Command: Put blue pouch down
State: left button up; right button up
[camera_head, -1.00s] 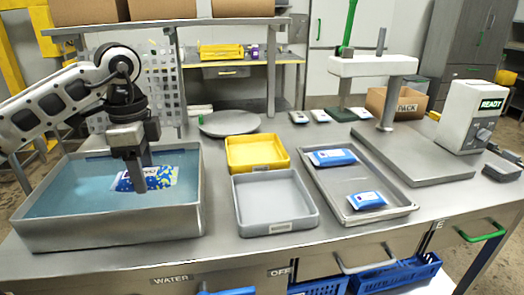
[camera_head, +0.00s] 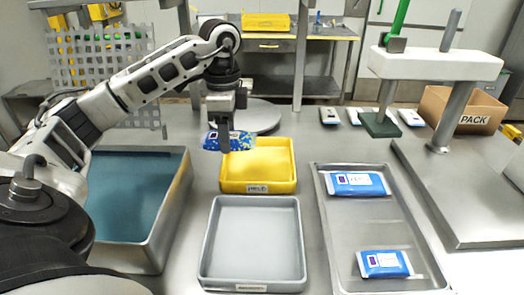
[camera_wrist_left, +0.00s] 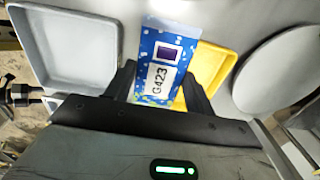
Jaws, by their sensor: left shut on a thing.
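My left gripper (camera_head: 226,145) is shut on a blue pouch (camera_head: 211,140) with a yellow-speckled pattern. It holds the pouch in the air over the left back part of the yellow tray (camera_head: 259,188). In the left wrist view the pouch (camera_wrist_left: 147,48) sits between the fingers (camera_wrist_left: 160,90), with a white label reading G423 and a dark purple square. The yellow tray (camera_wrist_left: 216,62) shows behind it there. A grey tray (camera_head: 252,284) stands in front of the yellow one and looks empty. My right gripper is not in view.
A water basin (camera_head: 172,215) stands at the left. A metal tray (camera_head: 350,232) at the right holds two blue-and-white pouches (camera_head: 357,184) (camera_head: 384,263). A round grey disc (camera_head: 262,118) lies behind the yellow tray. A press (camera_head: 436,65) and PACK box (camera_head: 461,108) stand at the back right.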

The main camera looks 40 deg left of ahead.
pick_arm(q)
jog(key=p, duration=0.1)
send_over(259, 167)
notch_tip(259, 167, down, 8)
jog(key=shift+r, duration=0.15)
jog(key=shift+f+p, duration=0.35)
jog(key=shift+f, duration=1.15)
jog(key=o, duration=0.6)
jog(key=shift+f, duration=0.15)
jog(key=o, duration=0.4)
notch_tip(259, 167, up, 12)
jog(key=shift+r+b, duration=0.2)
jog(key=shift+b, duration=0.2)
